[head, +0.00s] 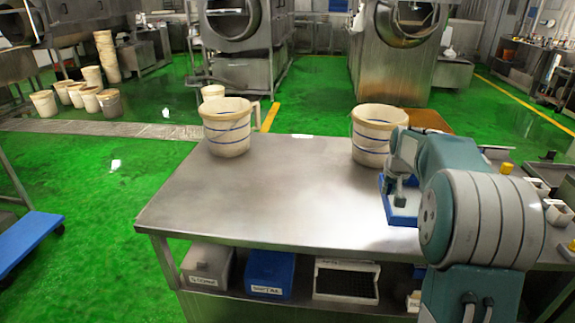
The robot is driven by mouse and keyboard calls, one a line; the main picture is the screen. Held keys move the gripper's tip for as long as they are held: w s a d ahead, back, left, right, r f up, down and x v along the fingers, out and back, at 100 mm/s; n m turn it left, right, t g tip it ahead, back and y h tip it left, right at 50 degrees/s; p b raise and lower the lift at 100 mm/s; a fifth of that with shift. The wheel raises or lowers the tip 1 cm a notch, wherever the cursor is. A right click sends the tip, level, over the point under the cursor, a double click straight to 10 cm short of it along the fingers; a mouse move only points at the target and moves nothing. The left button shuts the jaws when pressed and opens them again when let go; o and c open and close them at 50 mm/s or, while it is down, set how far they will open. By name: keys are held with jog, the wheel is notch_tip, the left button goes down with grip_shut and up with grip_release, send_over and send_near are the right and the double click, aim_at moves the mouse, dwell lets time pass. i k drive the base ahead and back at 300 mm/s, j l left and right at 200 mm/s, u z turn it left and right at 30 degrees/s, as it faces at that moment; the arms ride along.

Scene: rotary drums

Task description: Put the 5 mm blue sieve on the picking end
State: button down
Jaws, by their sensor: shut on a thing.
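A blue-framed sieve (404,221) with a pale inside is at the right part of the steel table (270,190), partly hidden by my arm. My gripper (398,200) points down at the sieve and is shut on it. The fingertips are small here and the exact grip point is hard to make out. I cannot tell whether the sieve rests on the table top or is held just above it. No 5 mm marking is readable.
Two white buckets with blue bands stand at the table's back, one at left (227,130) and one (374,140) just behind the sieve. An orange-brown tray (428,120) lies behind my arm. Labelled bins (270,275) sit on the lower shelf. The table's middle and left are clear.

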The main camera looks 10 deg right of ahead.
aim_at(375, 211)
jog(key=i, duration=0.85)
